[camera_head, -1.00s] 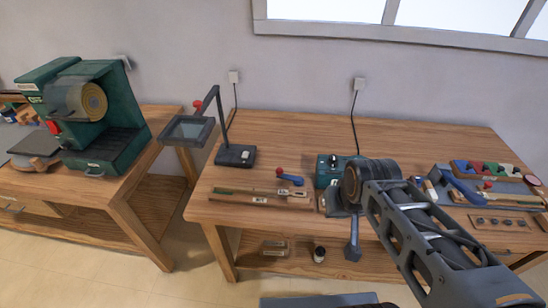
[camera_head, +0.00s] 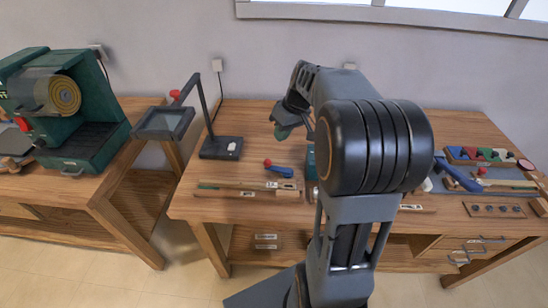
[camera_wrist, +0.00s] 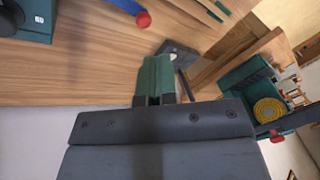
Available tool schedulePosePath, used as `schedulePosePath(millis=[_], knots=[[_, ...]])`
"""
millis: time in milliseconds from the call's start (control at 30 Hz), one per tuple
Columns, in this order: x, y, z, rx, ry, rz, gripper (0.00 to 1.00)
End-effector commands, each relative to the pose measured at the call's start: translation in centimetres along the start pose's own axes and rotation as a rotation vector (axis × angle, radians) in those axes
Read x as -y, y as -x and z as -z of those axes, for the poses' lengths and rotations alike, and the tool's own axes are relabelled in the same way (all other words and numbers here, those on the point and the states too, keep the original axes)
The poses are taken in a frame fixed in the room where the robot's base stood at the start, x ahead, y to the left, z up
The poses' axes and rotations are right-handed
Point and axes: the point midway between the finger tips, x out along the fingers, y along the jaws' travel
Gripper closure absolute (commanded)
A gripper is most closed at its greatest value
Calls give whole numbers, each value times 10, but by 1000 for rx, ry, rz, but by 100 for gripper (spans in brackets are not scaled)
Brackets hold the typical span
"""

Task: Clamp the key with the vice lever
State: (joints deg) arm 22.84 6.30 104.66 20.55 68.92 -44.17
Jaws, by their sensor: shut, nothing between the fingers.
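A blue lever with a red ball (camera_head: 278,169) lies on the bench just behind the right end of a long wooden key (camera_head: 235,185). In the wrist view the lever's red ball (camera_wrist: 143,19) shows at the top, with long strips (camera_wrist: 208,9) to its right. I cannot tell whether the lever touches the key. My gripper (camera_head: 283,132) hangs over the bench behind the lever and is apart from it. In the wrist view its green-padded fingers (camera_wrist: 154,80) are shut and empty.
A teal box (camera_head: 310,160) stands right of the lever, mostly hidden by my arm. A magnifier stand (camera_head: 222,148) is at the left. A second blue lever (camera_head: 458,174) lies at the right. The bench's back left (camera_head: 255,118) is clear. A green machine (camera_head: 80,120) stands on another bench.

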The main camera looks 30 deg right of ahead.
Motion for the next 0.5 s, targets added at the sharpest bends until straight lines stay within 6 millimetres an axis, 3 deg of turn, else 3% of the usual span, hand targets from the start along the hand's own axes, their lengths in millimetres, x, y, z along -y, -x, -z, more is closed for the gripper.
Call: schedulePosePath(millis=[33, 200, 333, 500], knots=[[-23, -7, 6, -8, 11, 32, 100], [-74, -16, 18, -56, 89, 119, 100], [-98, -21, 20, -89, 128, 155, 100], [-108, -31, 22, -107, 153, 173, 100]])
